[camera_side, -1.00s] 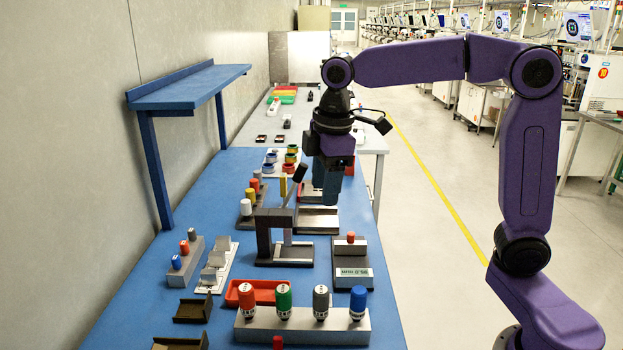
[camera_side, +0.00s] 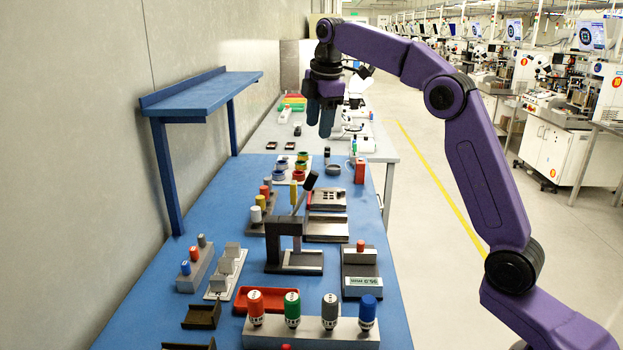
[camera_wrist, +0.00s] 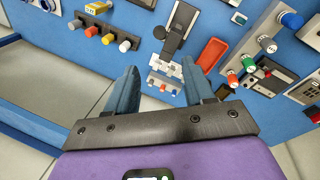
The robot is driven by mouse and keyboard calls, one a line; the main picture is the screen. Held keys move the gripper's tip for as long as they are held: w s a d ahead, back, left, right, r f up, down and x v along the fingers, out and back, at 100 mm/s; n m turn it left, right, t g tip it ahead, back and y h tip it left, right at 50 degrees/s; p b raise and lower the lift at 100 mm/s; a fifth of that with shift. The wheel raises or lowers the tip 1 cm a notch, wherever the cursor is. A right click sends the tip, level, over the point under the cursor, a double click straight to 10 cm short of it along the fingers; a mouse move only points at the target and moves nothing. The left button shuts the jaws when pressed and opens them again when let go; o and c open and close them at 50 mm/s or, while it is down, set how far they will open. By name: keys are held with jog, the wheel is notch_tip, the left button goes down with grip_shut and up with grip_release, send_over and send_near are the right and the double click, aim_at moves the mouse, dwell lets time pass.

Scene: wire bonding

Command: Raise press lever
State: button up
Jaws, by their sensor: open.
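The press (camera_side: 272,240) is a dark frame on a flat base in the middle of the blue table. Its lever (camera_side: 305,192) rises from the top and slants up to the right, with a black knob at its end. In the wrist view the press (camera_wrist: 178,30) shows at the top centre, beyond my fingers. My gripper (camera_side: 320,122) is open and empty. It hangs high above the table, above and beyond the lever, and touches nothing. In the wrist view its two blue fingers (camera_wrist: 160,80) stand apart.
A blue shelf (camera_side: 200,95) stands along the left wall. A grey block (camera_side: 250,330) with several coloured-cap tools is at the front, beside a red tray (camera_side: 265,299). A digital gauge (camera_side: 360,270) stands right of the press. The air around my gripper is clear.

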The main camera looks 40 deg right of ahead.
aim_at(311, 172)
jog(key=x, duration=1.6)
jog(key=shift+f, duration=0.15)
grip_shut()
